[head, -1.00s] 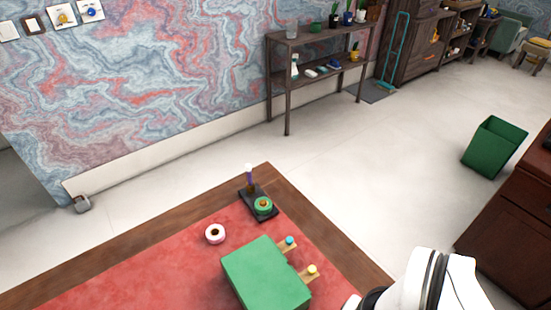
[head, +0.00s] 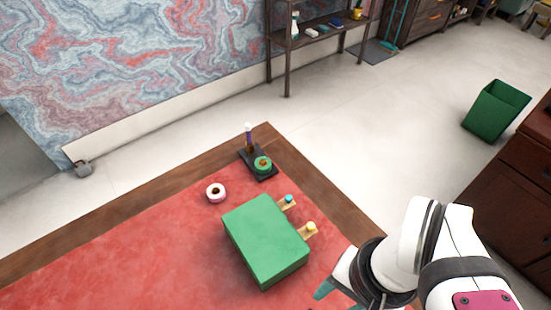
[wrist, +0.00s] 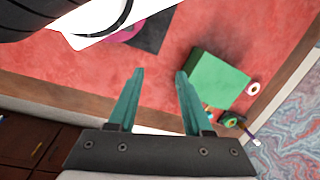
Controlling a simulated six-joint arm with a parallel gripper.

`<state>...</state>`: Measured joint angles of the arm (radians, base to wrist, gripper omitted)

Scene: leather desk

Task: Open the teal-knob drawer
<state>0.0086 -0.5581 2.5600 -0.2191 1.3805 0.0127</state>
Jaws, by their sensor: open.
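A green box (head: 262,243) sits on the red desk top, with two small tan drawer fronts on its right side. The teal knob (head: 288,198) is on the farther front and the yellow knob (head: 311,228) is on the nearer one. Both fronts stand out a little from the box. My gripper (wrist: 158,95) is open and empty, its teal fingers apart. In the head view it is at the lower right, nearer the camera than the box and apart from both knobs. The box also shows in the wrist view (wrist: 215,82), beyond the fingers; the teal knob is not clear there.
A dark stand (head: 250,157) with a green roll (head: 262,164) and an upright purple-and-white item is near the far desk corner. The wooden desk edge (head: 325,185) runs right of the knobs, with some free room between.

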